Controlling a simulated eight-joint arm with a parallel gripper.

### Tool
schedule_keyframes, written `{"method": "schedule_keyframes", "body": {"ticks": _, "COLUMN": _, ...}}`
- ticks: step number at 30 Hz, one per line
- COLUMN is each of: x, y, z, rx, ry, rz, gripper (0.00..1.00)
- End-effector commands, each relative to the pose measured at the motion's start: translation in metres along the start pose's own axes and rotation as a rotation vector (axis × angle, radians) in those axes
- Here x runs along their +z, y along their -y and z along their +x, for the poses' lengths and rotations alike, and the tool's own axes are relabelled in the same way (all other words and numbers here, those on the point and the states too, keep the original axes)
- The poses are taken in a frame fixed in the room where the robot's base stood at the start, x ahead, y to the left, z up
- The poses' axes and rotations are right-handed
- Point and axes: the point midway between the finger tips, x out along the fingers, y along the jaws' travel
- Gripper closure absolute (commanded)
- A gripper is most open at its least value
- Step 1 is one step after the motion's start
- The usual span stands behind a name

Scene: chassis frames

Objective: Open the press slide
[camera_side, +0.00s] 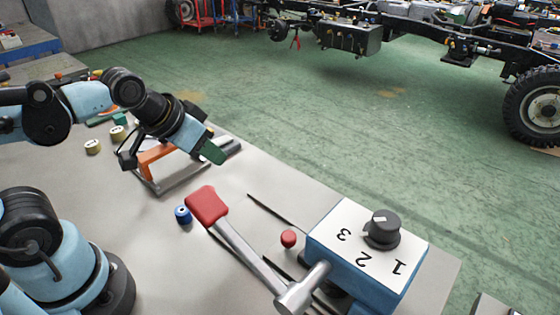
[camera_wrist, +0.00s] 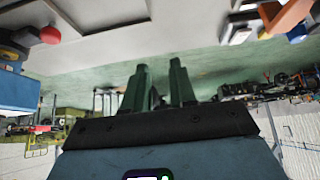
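The press has a blue box with a white top marked 1, 2, 3 (camera_side: 340,262) and a black dial (camera_side: 382,229). A silver lever (camera_side: 247,252) with a red grip (camera_side: 207,205) extends from its front left. A small red knob (camera_side: 288,239) is beside the box; a red ball (camera_wrist: 50,35) also shows in the wrist view. I cannot tell which part is the slide. My gripper (camera_side: 213,152), with green fingers, is above the table, apart from lever and box. In the wrist view its fingers (camera_wrist: 160,85) stand apart with nothing between them.
An orange-and-grey frame (camera_side: 157,160) stands beneath my wrist. A blue spool (camera_side: 183,214) and yellowish rolls (camera_side: 92,147) are on the grey table. Dark thin rods (camera_side: 277,212) lie near the box. Beyond the table is open green floor, with a vehicle chassis (camera_side: 450,40) behind.

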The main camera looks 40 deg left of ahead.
Motion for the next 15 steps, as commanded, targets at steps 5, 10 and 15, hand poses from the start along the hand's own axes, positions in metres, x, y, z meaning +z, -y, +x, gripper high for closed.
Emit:
{"method": "schedule_keyframes", "body": {"ticks": 5, "x": -0.017, "y": -0.035, "z": -0.003, "rx": 0.053, "ry": 0.122, "rz": 0.045, "gripper": 0.46}}
{"method": "schedule_keyframes", "body": {"ticks": 10, "x": -0.031, "y": -0.081, "z": -0.005, "rx": 0.091, "ry": 0.285, "rz": 0.105, "gripper": 0.44}}
{"method": "schedule_keyframes", "body": {"ticks": 15, "x": -0.037, "y": -0.129, "z": -0.005, "rx": 0.097, "ry": 0.439, "rz": 0.171, "gripper": 0.44}}
